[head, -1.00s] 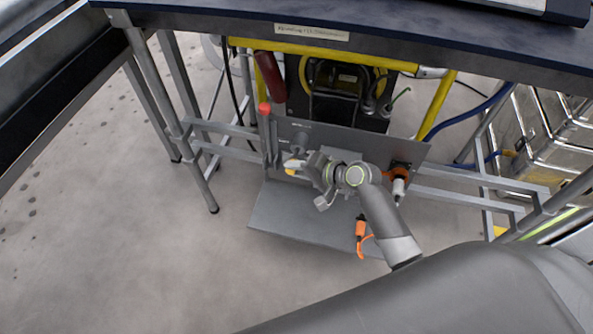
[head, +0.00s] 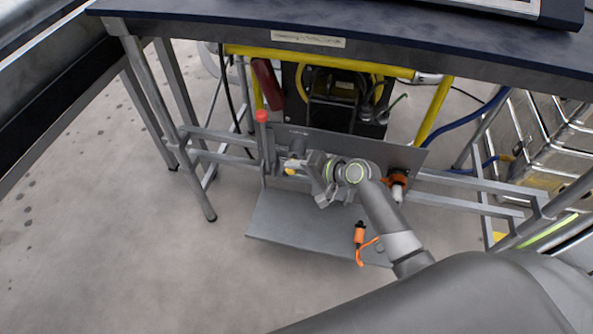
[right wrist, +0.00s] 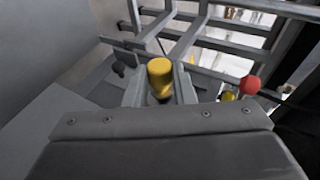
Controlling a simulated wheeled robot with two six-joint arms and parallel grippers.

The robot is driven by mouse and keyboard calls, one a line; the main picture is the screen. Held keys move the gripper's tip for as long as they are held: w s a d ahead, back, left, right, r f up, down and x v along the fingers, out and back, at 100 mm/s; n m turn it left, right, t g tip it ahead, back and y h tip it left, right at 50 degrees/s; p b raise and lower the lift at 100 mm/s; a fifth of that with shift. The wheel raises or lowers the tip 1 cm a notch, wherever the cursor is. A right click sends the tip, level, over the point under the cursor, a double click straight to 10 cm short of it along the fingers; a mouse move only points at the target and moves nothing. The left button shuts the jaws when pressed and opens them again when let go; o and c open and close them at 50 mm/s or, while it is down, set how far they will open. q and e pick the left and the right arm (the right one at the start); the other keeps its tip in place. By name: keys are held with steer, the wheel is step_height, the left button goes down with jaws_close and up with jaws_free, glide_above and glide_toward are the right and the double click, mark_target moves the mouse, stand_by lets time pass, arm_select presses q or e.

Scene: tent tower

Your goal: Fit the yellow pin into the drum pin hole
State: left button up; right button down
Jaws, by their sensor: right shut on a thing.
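My right gripper (head: 298,166) is in front of the grey upright panel (head: 352,145) under the table. It is shut on the yellow pin (right wrist: 159,74), which stands between the two fingers in the right wrist view. The pin also shows as a small yellow patch in the head view (head: 290,170). The gripper and wrist cover part of the panel. I cannot make out the drum pin hole, nor whether the pin touches the panel. My left gripper is not in view.
A red-knobbed lever (head: 262,117) stands just left of the gripper. An orange connector (head: 397,178) sits on the panel's right. An orange plug (head: 359,234) with a cord lies on the grey lower plate (head: 290,225). Table legs and rails stand on both sides.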

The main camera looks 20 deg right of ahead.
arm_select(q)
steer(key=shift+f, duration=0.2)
arm_select(e)
steer(key=shift+w+d, duration=0.3)
steer(key=shift+w, duration=0.15)
steer(key=c, duration=1.1)
jaws_free()
arm_select(q)
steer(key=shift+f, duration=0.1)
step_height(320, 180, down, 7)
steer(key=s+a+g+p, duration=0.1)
steer(key=p, duration=0.2)
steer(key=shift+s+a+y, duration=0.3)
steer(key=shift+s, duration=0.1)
arm_select(e)
steer(key=shift+v, duration=8.7)
steer(key=shift+d+f, duration=0.1)
